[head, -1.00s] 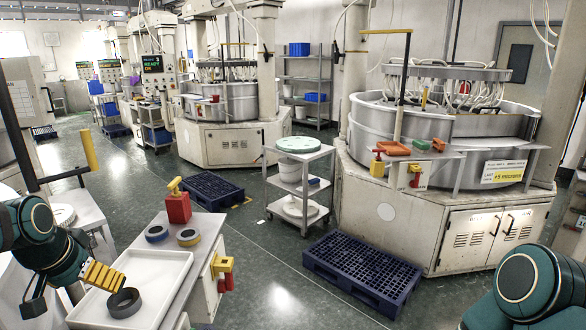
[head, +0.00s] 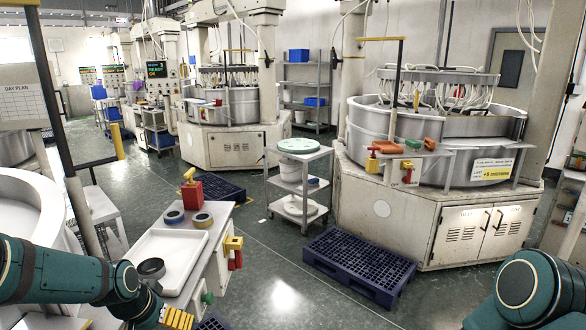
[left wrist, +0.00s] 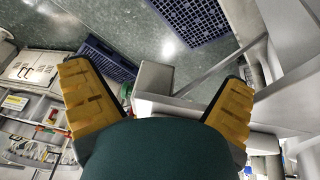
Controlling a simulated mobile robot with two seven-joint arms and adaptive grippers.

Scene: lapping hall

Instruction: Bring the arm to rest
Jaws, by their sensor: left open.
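My left gripper (head: 176,318) is low at the left of the head view, in front of the bench and apart from the white tray. In the left wrist view its two yellow-padded fingers (left wrist: 160,100) are spread wide with nothing between them. The left arm (head: 60,272) comes in from the left edge, bent down at the wrist. My right arm (head: 530,290) shows only as a rounded teal joint at the lower right; the right gripper is out of the picture.
A blue pallet (head: 358,267) lies on the floor before the large lapping machine (head: 430,210). The central floor is clear.

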